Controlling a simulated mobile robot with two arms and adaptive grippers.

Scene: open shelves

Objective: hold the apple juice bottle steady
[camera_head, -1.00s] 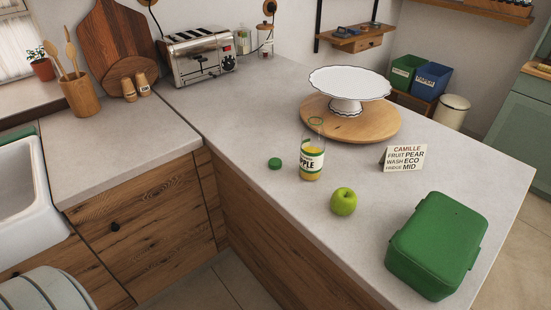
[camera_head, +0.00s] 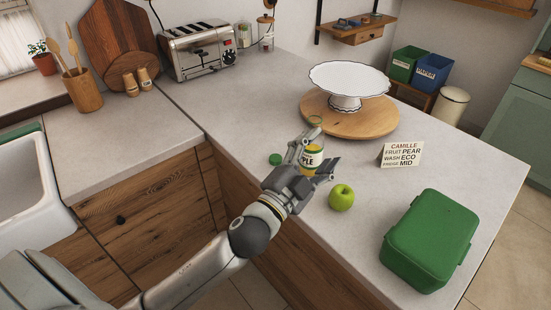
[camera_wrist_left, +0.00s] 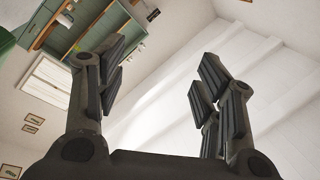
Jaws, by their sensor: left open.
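The apple juice bottle (camera_head: 312,158) stands upright on the counter, its yellow-and-green label partly covered by my left gripper (camera_head: 315,160). In the head view the fingers show on either side of the bottle, open. In the left wrist view the gripper (camera_wrist_left: 160,85) is spread wide with only pale wall or ceiling between its fingers, and no bottle shows there. I cannot tell whether the fingers touch the bottle. The green cap (camera_head: 275,159) lies on the counter left of the bottle. My right gripper is not in view.
A green apple (camera_head: 341,198) lies near the front right of the bottle. A green lunch box (camera_head: 430,240) and a small card (camera_head: 402,155) stand to the right. A white cake stand (camera_head: 348,80) on a round wooden board (camera_head: 375,122) is behind.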

